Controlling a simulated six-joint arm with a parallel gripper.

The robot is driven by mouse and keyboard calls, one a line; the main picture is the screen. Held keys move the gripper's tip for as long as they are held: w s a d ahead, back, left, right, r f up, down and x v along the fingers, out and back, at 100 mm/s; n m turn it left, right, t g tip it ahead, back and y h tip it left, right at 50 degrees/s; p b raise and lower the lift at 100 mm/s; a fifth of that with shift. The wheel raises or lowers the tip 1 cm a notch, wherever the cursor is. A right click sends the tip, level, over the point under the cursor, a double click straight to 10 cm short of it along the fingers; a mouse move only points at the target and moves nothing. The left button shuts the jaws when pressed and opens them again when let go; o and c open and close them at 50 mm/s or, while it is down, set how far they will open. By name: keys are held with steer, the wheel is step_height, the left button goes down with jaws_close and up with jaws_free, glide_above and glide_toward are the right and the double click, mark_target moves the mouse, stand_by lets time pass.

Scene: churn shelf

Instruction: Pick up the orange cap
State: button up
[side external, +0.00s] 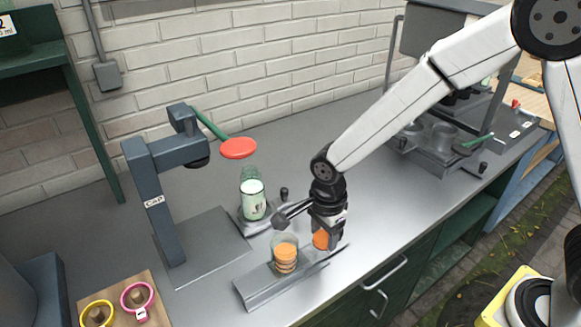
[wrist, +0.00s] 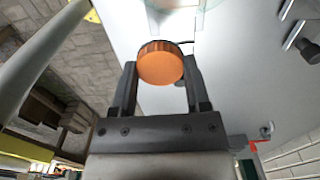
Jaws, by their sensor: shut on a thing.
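The orange cap (wrist: 161,64) is held between the two fingers of my gripper (wrist: 160,82) in the wrist view. In the side view the orange cap (side external: 321,239) shows at the fingertips of my gripper (side external: 325,236), just right of a clear jar (side external: 285,251) with several orange caps stacked in it. My gripper is shut on the cap. It is close above the right end of a metal channel (side external: 262,292); I cannot tell whether the cap touches it.
A milk-filled glass bottle (side external: 253,200) stands behind the jar. A dark press marked CAP (side external: 155,203) with a red-topped lever (side external: 238,148) stands at left. A wooden board (side external: 112,288) with yellow and pink rings lies at lower left. The counter behind the bottle is clear.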

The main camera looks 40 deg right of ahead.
steer(key=s+d+r, duration=0.3)
steer(key=s+r, duration=0.4)
steer(key=s, duration=0.4)
steer(key=shift+s+d+r, duration=0.15)
steer(key=shift+d, duration=0.05)
steer(key=shift+r, duration=0.1)
stand_by(0.5)
step_height(320, 180, up, 12)
steer(key=r, duration=0.1)
steer(key=w+a+r+n, duration=0.2)
steer(key=w+a+n, duration=0.15)
steer(key=w, duration=0.45)
steer(key=w+a+r+n, duration=0.1)
steer(key=w+a+n, duration=0.1)
steer(key=w+n, duration=0.45)
steer(key=w+a+f+n, duration=0.2)
steer(key=w+n, duration=0.2)
steer(key=w, duration=0.5)
steer(key=w+a+f+n, duration=0.15)
steer(key=w+n, duration=0.25)
steer(key=w, duration=0.4)
steer(key=shift+d+f, duration=0.15)
steer(key=shift+f, duration=2.55)
